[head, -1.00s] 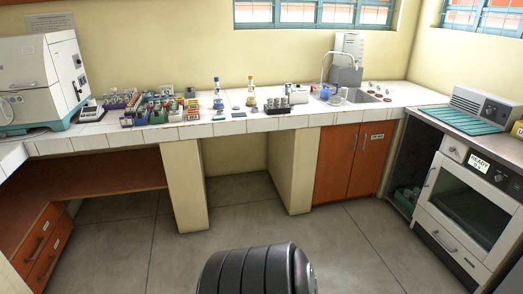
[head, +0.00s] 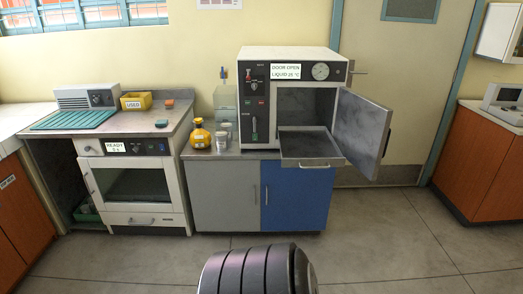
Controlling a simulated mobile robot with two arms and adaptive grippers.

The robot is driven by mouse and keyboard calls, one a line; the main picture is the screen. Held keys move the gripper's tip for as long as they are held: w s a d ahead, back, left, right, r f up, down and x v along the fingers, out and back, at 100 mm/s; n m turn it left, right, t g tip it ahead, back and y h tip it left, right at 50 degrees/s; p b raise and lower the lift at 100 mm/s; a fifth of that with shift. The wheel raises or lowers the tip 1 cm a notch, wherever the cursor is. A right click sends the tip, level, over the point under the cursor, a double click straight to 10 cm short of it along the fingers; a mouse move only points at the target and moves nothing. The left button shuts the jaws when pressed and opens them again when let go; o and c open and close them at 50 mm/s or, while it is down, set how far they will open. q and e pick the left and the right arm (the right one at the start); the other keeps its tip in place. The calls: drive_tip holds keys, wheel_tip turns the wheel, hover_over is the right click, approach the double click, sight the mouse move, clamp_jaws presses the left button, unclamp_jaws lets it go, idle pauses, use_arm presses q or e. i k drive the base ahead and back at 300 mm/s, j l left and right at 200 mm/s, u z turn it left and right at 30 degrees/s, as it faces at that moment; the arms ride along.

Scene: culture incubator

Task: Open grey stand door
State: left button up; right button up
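The grey stand door (head: 225,207) is the left door of a low cabinet in the middle of the head view. It is shut, with a slim upright handle near its right edge. The blue door (head: 297,203) beside it is shut too. Neither of my grippers is in view.
On the stand, an incubator (head: 257,100) has its door (head: 362,130) swung open to the right and a tray (head: 311,162) slid out. A yellow bottle (head: 200,137) stands left of it. A white oven (head: 135,190) stands left of the stand. The floor (head: 380,235) in front is clear.

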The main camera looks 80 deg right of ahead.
sight(224, 195)
drive_tip(key=z, duration=2.3)
drive_tip(key=i+z, duration=0.1)
drive_tip(key=i+l, duration=0.05)
